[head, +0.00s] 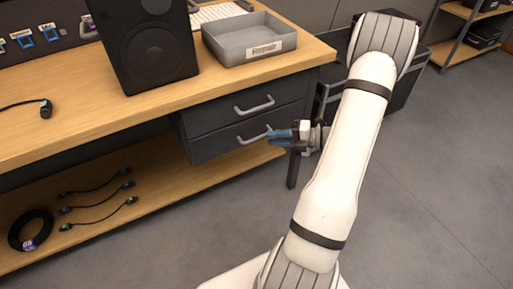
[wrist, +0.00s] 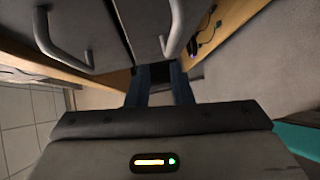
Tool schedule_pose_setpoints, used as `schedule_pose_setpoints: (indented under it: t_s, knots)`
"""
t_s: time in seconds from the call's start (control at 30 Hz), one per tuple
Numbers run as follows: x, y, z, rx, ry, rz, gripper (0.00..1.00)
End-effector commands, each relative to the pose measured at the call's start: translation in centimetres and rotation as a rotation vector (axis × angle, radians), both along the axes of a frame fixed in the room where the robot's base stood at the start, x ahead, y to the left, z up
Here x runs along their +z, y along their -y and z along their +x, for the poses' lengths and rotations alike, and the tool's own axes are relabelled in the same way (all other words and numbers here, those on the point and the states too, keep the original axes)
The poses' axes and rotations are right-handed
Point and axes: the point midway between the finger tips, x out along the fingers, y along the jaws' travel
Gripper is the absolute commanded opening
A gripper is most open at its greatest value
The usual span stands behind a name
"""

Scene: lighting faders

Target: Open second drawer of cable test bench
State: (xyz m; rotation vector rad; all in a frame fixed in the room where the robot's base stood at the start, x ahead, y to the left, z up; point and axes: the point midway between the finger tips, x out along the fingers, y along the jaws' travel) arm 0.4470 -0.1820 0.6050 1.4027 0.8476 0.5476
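The cable test bench (head: 80,105) has two dark grey drawers under its right end, both closed. The upper drawer has a silver bar handle (head: 254,105). The second, lower drawer (head: 215,146) has a similar handle (head: 254,137), which also shows in the wrist view (wrist: 175,28). My gripper (head: 276,136) is at the right end of the lower handle in the head view. In the wrist view its two blue fingers (wrist: 159,72) are apart, with the lower handle just beyond their tips. I cannot tell whether they touch it. Nothing is seen held between them.
A grey tray labelled Repair (head: 249,37) and a black speaker (head: 148,45) stand on the bench top. Coiled and straight cables (head: 95,200) lie on the lower shelf. A dark case (head: 402,88) is at the right behind my arm. Floor in front of the drawers is clear.

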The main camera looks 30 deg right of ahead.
Motion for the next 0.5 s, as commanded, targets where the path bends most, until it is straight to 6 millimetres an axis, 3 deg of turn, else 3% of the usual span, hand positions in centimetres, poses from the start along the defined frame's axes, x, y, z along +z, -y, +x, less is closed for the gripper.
schedule_pose_setpoints:
  t_s: [0.03, 0.17, 0.5]
  knots:
    - [-1.4, 0.9, 0.0, -0.042, -0.024, 0.042, 0.2]
    - [-2.2, 1.5, 0.4, -0.09, -0.054, 0.097, 0.2]
    - [-3.0, -2.2, 3.7, -0.089, -0.056, 0.1, 0.2]
